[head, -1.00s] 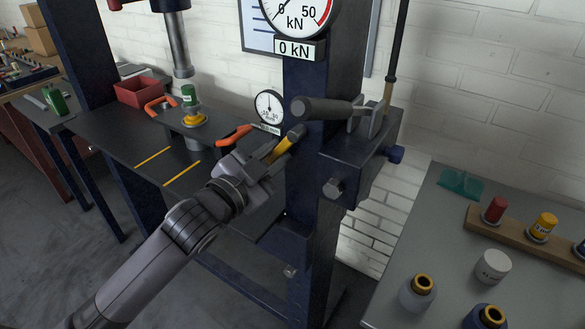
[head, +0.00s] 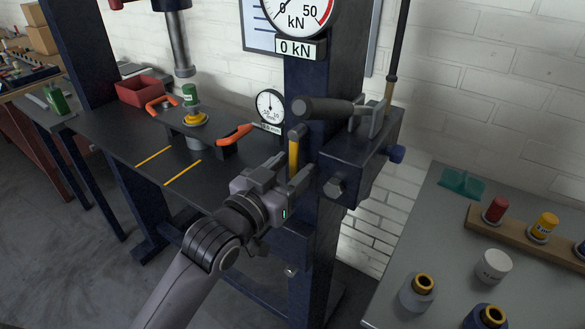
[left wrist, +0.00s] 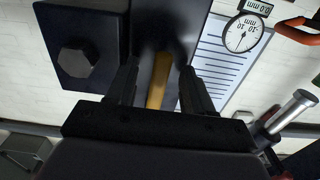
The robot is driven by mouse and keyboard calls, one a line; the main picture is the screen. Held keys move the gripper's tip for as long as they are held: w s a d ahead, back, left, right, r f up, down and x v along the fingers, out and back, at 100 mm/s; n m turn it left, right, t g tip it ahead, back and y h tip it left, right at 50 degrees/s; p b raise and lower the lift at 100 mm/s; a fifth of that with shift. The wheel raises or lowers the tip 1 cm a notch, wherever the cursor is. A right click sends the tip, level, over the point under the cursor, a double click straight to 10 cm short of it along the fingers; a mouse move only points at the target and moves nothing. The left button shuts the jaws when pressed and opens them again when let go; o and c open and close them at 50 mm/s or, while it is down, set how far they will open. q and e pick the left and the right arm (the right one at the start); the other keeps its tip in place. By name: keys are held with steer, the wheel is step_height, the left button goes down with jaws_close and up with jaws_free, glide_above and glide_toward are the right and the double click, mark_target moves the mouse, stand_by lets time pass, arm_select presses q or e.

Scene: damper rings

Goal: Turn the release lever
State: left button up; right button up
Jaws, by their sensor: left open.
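The release lever (head: 294,155) is a yellow bar with a dark grey upper end, on the side of the dark blue press column. It points nearly straight down in the head view. My left gripper (head: 289,173) is open at its lower end. In the left wrist view, the yellow lever (left wrist: 159,80) lies between the two dark fingers of the gripper (left wrist: 158,85), with a gap on each side. The lever's lowest part is hidden by the gripper in the head view. My right gripper is not in view.
The press column carries a force gauge (head: 296,12) reading 0 kN and a block with a dark pump handle (head: 325,108). An orange-handled part (head: 235,135) and a small dial (head: 270,105) are close left. A grey table (head: 400,255) stands right.

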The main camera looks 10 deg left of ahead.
arm_select(q)
steer(key=shift+v, duration=0.8)
steer(key=v, duration=0.6)
stand_by(0.5)
steer(key=s+a+f+g+y, duration=0.1)
steer(key=s+f, duration=0.4)
steer(key=f, duration=0.5)
steer(key=s+a+f+n+g+y, duration=0.1)
steer(key=s+a+f+g, duration=0.2)
steer(key=f, duration=0.6)
steer(key=s+a+f+g+y, duration=0.2)
steer(key=s+f, duration=0.5)
steer(key=f, duration=0.3)
steer(key=shift+a+f+n+g, duration=0.2)
steer(key=shift+f+n+g, duration=0.1)
steer(key=shift+n, duration=0.1)
